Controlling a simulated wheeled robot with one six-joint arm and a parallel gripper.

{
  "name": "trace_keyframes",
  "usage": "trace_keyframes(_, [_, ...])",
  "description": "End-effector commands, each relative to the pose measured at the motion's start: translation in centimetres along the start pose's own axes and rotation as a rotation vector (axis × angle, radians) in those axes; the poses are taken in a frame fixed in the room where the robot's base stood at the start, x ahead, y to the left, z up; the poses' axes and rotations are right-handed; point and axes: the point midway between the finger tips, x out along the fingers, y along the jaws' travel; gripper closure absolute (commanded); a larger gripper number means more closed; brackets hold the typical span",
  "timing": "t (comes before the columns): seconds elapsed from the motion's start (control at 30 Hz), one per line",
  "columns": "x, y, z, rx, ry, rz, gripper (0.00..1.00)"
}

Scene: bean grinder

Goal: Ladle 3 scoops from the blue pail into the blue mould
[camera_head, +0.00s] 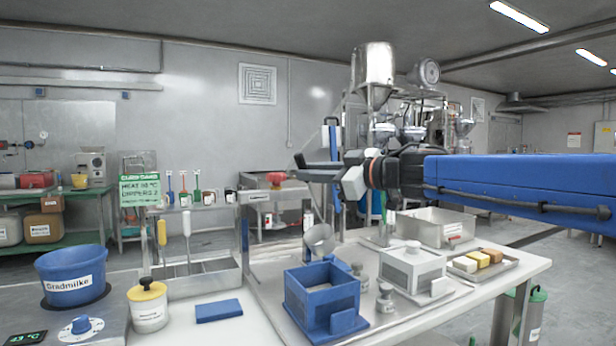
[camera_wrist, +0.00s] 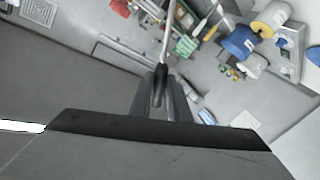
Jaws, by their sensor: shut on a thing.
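The blue pail (camera_head: 72,290), with a white label, sits on a grey heater plate at the left. The blue mould (camera_head: 306,303) is an open-topped box on a tray at the right; I cannot see into either. My gripper (camera_head: 303,170) is at the end of the blue arm, above and behind the mould, pointing left. In the wrist view its jaws are shut on the dark grip of the ladle (camera_wrist: 160,85), whose pale rod runs up out of the picture. A tilted silver cup (camera_head: 318,237), apparently the ladle's, shows below my gripper, over the mould's back edge.
A white mould (camera_head: 410,273) and small metal weights stand right of the blue mould. A yellow-lidded jar (camera_head: 148,308) and a blue slab (camera_head: 219,310) lie between pail and mould. Behind them, a metal rack (camera_head: 205,275) holds upright tools. A small tray (camera_head: 505,268) holds coloured blocks.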

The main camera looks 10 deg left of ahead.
Motion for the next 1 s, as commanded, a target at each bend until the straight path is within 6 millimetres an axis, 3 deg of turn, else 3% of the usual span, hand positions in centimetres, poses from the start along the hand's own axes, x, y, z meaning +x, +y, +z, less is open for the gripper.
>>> trace_keyframes(0.7, [-0.6, 6.7, 1.8, 0.364, 0.029, 0.001, 1.0])
trace_keyframes(1.0, [-0.7, 8.3, 2.1, 0.455, 0.036, -0.001, 1.0])
